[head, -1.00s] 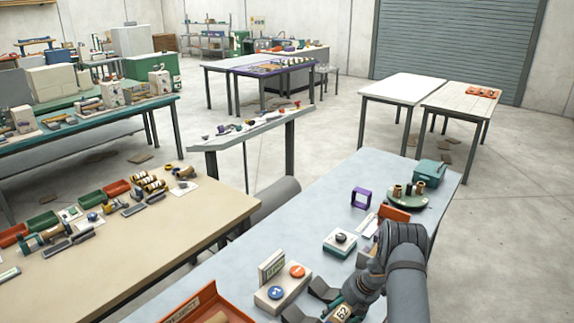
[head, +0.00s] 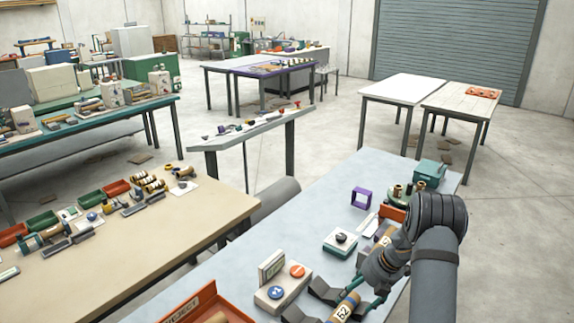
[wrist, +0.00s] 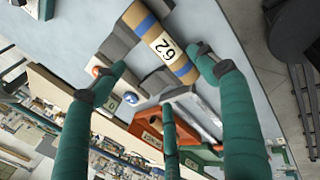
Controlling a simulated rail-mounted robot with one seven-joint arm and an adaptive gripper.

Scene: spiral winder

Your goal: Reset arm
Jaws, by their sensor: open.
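In the head view my gripper (head: 377,290) is just above and right of a brown tube (head: 346,307). The tube has blue bands and a white number label, and it lies in dark grey V-shaped cradles (head: 323,291). In the wrist view the tube (wrist: 147,28) is beyond the fingertips and appears apart from them. My wrist hides part of the table's right side.
On the blue-grey table (head: 312,222), a box with blue and orange buttons (head: 282,289) and a black-button box (head: 341,242) stand left of my arm. A red reject tray (head: 205,300) is in front. A purple frame (head: 361,197) and a teal box (head: 430,172) stand farther back.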

